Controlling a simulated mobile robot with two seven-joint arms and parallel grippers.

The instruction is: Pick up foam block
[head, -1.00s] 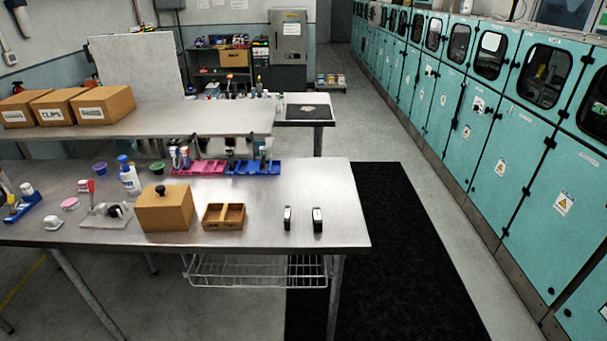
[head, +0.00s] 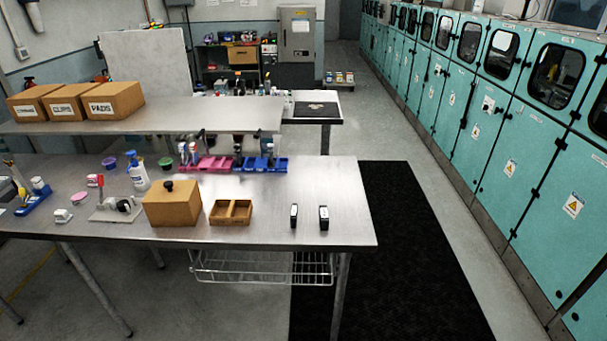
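No thing in the head view can be told for certain as a foam block. On the steel table (head: 330,190) stands a brown box-like block (head: 172,206) with a black knob on top. Just right of it is a low, open brown tray with two compartments (head: 231,211). Two small dark upright pieces with pale faces, a left one (head: 294,216) and a right one (head: 324,218), stand apart near the table's front right. Neither of my grippers is in view.
A white-blue bottle (head: 138,176), a pink rack (head: 208,163) and a blue rack (head: 262,164) stand behind. Labelled boxes (head: 110,100) sit on a raised shelf. The table's right end is mostly clear. A black mat (head: 410,240) lies on the floor beside teal cabinets (head: 545,180).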

